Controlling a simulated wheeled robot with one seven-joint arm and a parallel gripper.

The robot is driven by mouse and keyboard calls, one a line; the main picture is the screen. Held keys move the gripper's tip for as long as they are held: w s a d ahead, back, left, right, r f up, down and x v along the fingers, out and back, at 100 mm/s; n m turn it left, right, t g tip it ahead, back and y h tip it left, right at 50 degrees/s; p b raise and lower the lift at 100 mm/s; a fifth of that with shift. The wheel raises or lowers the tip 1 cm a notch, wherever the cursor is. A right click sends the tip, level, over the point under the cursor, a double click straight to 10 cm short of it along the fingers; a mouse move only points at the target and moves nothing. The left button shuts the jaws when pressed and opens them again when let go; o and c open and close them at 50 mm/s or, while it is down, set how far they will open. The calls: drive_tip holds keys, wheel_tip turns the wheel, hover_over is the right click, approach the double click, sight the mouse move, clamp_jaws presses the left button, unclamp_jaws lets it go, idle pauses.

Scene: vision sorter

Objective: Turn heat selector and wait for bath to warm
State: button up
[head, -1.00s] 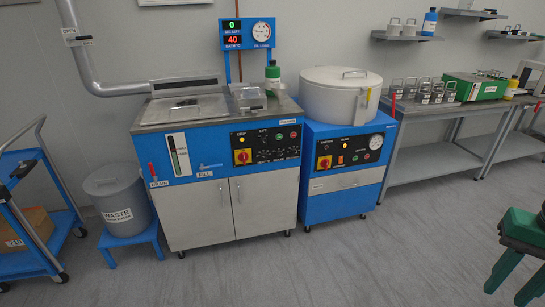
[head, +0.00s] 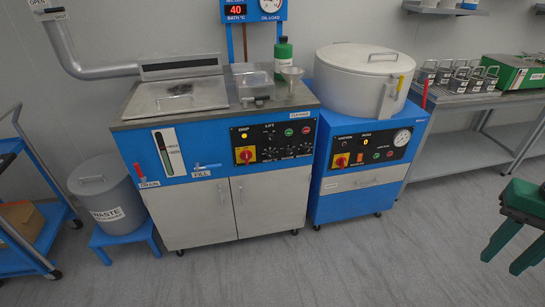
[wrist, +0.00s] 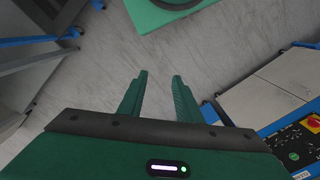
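The bath cabinet (head: 218,206) is blue with grey doors, and a closed lid (head: 176,97) lies on its top left. Its control panel (head: 274,142) carries a red and yellow rotary switch (head: 244,155), a lit yellow lamp and small knobs; I cannot read which one is the heat selector. A display (head: 236,10) above shows 40 for bath °C. My gripper (wrist: 159,78) is open and empty over the floor in the wrist view, with part of the bath cabinet and its panel (wrist: 300,140) at the right. Part of my green arm (head: 525,205) shows at the right of the head view.
A second blue unit with a round white lid (head: 368,62) stands at the right. A waste bin (head: 108,198) sits on a blue stool (head: 124,236), beside a blue trolley (head: 30,225). The floor (head: 300,275) in front is clear.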

drive_tip(key=shift+o, duration=1.4)
drive_tip(key=shift+s+r, duration=0.1)
drive_tip(key=shift+s, duration=0.1)
drive_tip(key=w+d+f+n+t+h, duration=0.1)
drive_tip(key=w+f+n+t+h, duration=0.15)
drive_tip(key=w, duration=0.85)
drive_tip(key=w+d+f+n+t+h, duration=0.1)
drive_tip(key=w+n, duration=0.2)
drive_tip(key=w, duration=0.8)
drive_tip(key=w+a+f+n+t, duration=0.25)
drive_tip(key=w+a+f, duration=0.2)
drive_tip(key=w, duration=0.55)
drive_tip(key=w+a+f+n+t, duration=0.25)
drive_tip(key=w+a, duration=0.25)
drive_tip(key=w, duration=0.5)
drive_tip(key=n+t+y, duration=0.8)
drive_tip(key=t, duration=0.1)
approach(270, 156)
drive_tip(key=x, duration=0.9)
drive_tip(key=shift+d, duration=0.1)
